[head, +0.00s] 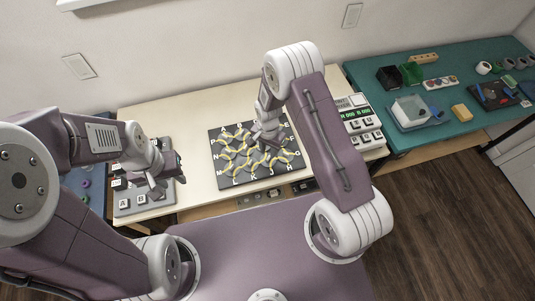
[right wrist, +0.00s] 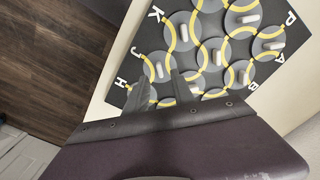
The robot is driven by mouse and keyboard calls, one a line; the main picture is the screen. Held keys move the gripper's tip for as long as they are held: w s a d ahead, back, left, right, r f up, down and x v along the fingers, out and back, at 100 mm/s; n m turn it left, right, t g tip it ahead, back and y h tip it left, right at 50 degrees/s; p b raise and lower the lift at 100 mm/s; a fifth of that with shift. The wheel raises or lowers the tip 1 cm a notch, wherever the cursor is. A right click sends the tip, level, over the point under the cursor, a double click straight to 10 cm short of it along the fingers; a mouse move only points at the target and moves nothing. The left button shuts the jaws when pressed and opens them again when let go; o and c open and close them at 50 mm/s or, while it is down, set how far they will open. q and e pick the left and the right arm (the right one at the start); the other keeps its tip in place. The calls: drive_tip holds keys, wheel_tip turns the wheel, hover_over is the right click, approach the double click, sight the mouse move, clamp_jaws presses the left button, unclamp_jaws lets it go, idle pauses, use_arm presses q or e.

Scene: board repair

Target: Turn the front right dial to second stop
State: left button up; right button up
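The dark board (head: 226,178) lies on the pale table, with round dials, yellow curved tracks and white letters round its edge. It also fills the upper right of the right wrist view (right wrist: 125,99). The front right dial appears to be the one nearest letters H and J (right wrist: 160,70); its pale handle shows between and just beyond my right fingertips. My right gripper (right wrist: 162,76) is open, its two fingers apart over the board; contact cannot be told. In the head view my right gripper (head: 265,141) is above the board. My left gripper (head: 153,188) looks open and empty over a grey button panel.
The grey panel (head: 127,208) with lettered buttons stands left of the board. A keypad device with a green display (head: 357,114) stands to the right.

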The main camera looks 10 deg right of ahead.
sight(268, 157)
wheel_tip(268, 157, down, 5)
drive_tip(key=shift+r, duration=0.2)
clamp_jaws()
drive_tip(key=n+b, duration=0.1)
drive_tip(key=n, duration=0.3)
drive_tip(key=n+b, duration=0.1)
drive_tip(key=n, duration=0.8)
drive_tip(key=shift+w+n+b, duration=0.1)
drive_tip(key=shift+n+b, duration=0.3)
drive_tip(key=shift+r+n, duration=0.1)
drive_tip(key=shift+n, duration=1.9)
